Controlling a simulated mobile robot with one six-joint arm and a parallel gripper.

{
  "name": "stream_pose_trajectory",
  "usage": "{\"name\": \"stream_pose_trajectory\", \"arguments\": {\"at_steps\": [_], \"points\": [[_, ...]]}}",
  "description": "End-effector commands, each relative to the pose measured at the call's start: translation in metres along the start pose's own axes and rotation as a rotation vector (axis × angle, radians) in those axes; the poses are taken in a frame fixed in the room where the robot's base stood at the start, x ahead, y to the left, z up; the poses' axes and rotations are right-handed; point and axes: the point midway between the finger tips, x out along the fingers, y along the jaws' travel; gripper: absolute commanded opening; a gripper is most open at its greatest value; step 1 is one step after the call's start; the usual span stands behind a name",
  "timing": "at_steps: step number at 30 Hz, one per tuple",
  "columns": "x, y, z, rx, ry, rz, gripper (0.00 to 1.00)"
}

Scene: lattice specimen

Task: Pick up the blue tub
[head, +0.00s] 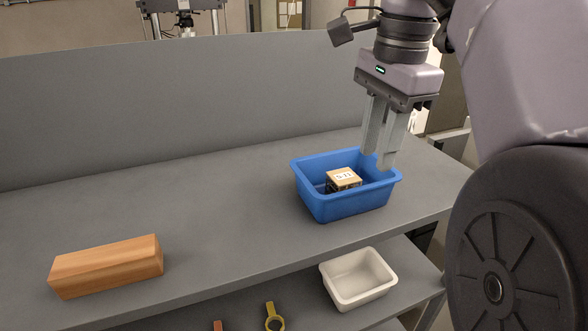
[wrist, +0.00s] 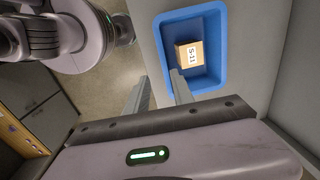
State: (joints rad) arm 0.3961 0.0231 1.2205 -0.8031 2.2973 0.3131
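The blue tub (head: 345,207) stands upright on the upper grey shelf, near its right end. It also shows in the wrist view (wrist: 221,45). A small tan box (head: 344,175) with a white label lies inside it; the wrist view shows the box too (wrist: 190,54). My gripper (head: 376,161) points down at the tub's right side, its two fingers apart. In the wrist view the fingertips (wrist: 160,77) appear on either side of the tub's near-side wall, one over the inside and one outside. I cannot tell whether they touch it.
A wooden block (head: 107,266) lies on the shelf at the left. A white tub (head: 358,278) sits on the lower shelf, with a yellow ring-ended part (head: 273,318) to its left. A grey back panel (head: 170,110) rises behind. The shelf between block and tub is clear.

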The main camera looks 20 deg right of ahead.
Motion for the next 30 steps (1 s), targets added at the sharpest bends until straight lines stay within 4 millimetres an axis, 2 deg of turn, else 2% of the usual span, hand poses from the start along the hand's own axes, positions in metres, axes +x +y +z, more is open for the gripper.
{"name": "stream_pose_trajectory", "arguments": {"at_steps": [1,3,8,15,18,23,28,30], "points": [[0.021,0.001,0.000,-0.001,-0.001,0.002,0.29],[0.036,0.001,0.000,-0.001,-0.001,0.001,0.29],[0.053,0.000,0.000,-0.001,-0.001,0.000,0.29],[0.097,-0.006,-0.003,-0.002,0.000,0.000,0.29],[0.103,-0.007,-0.003,-0.001,-0.001,-0.001,0.29],[0.102,-0.007,-0.003,-0.001,0.000,-0.002,0.29],[0.102,-0.007,-0.003,-0.001,0.000,-0.002,0.00],[0.102,-0.007,-0.003,-0.001,0.000,-0.002,0.00]]}}
